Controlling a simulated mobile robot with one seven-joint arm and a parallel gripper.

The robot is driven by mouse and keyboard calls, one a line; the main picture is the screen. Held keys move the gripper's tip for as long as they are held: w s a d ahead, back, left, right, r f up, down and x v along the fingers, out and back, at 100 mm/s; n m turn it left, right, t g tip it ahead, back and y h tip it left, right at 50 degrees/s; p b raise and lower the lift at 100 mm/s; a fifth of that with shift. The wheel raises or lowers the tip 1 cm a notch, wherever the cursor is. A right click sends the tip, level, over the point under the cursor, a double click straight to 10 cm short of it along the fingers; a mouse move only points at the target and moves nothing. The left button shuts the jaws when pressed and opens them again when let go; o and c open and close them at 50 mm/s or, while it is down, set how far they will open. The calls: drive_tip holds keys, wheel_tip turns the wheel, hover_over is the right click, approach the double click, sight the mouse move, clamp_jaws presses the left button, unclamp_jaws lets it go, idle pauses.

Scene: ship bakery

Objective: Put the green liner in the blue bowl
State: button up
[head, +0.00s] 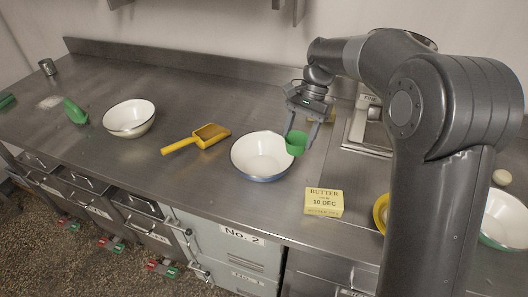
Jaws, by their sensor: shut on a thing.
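The green liner (296,143) is a small green cup-shaped piece. My gripper (300,136) is shut on it and holds it at the right rim of the blue bowl in the picture. The blue bowl (261,155) is white inside with a blue outer edge and stands upright on the steel counter. Its inside looks empty. I cannot tell how high the liner is above the rim.
A yellow scoop (197,139) lies left of the blue bowl. A white bowl (129,118) and a green scoop (75,111) stand farther left. A yellow butter card (324,203) is in front. A green-edged bowl (505,221) is at the right. The steel counter (200,185) has free room at front left.

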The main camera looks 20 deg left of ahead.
drive_tip(key=a+f, duration=0.1)
drive_tip(key=a, duration=0.2)
drive_tip(key=a+f, duration=0.2)
drive_tip(key=a, duration=0.1)
drive_tip(key=a+f, duration=0.2)
drive_tip(key=a, duration=0.1)
drive_tip(key=shift+s+a+f, duration=0.1)
drive_tip(key=shift+s+f, duration=0.15)
drive_tip(key=shift+s, duration=0.1)
drive_tip(key=shift+f, duration=2.05)
drive_tip(key=o, duration=0.6)
drive_tip(key=shift+f, duration=0.1)
drive_tip(key=shift+v, duration=6.15)
drive_tip(key=shift+s, duration=0.1)
